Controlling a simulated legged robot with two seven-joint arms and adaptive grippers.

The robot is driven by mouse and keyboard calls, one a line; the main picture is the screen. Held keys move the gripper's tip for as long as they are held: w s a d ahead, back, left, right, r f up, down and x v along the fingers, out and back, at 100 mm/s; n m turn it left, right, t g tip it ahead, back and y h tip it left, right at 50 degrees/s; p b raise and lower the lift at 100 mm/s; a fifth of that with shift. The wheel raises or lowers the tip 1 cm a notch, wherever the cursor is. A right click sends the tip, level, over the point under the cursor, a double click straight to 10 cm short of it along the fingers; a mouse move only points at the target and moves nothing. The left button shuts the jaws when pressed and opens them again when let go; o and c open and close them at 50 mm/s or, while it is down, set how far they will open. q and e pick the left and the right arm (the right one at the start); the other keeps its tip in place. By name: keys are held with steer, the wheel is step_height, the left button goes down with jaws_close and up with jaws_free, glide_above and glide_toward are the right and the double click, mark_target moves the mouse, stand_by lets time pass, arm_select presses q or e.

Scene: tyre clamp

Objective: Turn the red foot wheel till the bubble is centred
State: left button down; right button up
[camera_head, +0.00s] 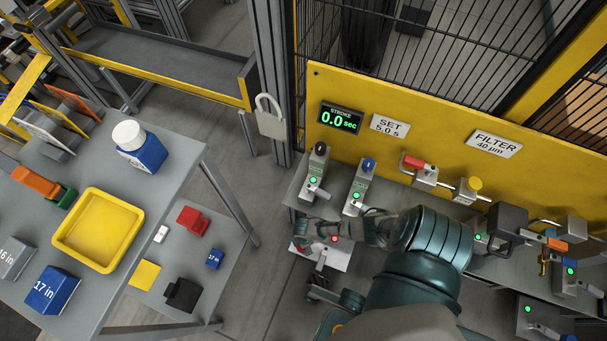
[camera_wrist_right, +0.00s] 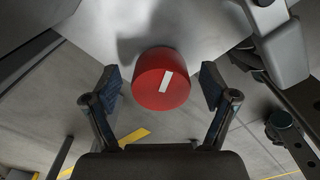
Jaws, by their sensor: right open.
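The red foot wheel (camera_wrist_right: 160,84) is a short red cylinder with a white mark on its face, in the middle of the right wrist view. It sits by the edge of a pale grey plate. My right gripper (camera_wrist_right: 162,78) is open, with one finger on each side of the wheel. Small gaps show between the fingers and the wheel. In the head view my right arm reaches over the grey bench, and the wheel cannot be made out with certainty there. I cannot make out a bubble or level in either view.
Valve units with green lights line the bench around my arm. A grey table (camera_head: 185,160) with a yellow tray (camera_head: 136,221) is at the left. Open floor lies between.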

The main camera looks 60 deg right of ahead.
steer(key=shift+r, duration=0.15)
step_height(320, 180, up, 12)
steer(key=shift+f, duration=0.2)
stand_by(0.7)
